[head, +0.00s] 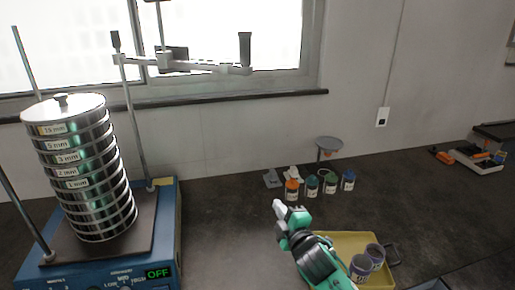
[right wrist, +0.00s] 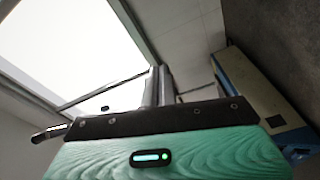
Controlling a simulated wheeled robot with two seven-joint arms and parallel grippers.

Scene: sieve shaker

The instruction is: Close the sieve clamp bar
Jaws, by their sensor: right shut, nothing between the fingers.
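The clamp bar (head: 205,66) is a grey metal bar high up at the top of the rear right post (head: 135,120). It sticks out to the right, clear of the sieve stack, with a black upright handle (head: 245,48) at its right end. The stack of silver sieves (head: 88,170) stands on the blue shaker (head: 166,225), its lid uncovered by the bar. My right gripper (head: 279,208) is shut and empty, low over the table and well below and right of the bar. My left gripper is out of view.
Several small jars (head: 311,187) stand behind the gripper. The window (head: 210,25) is behind the bar. Table between shaker and gripper is clear.

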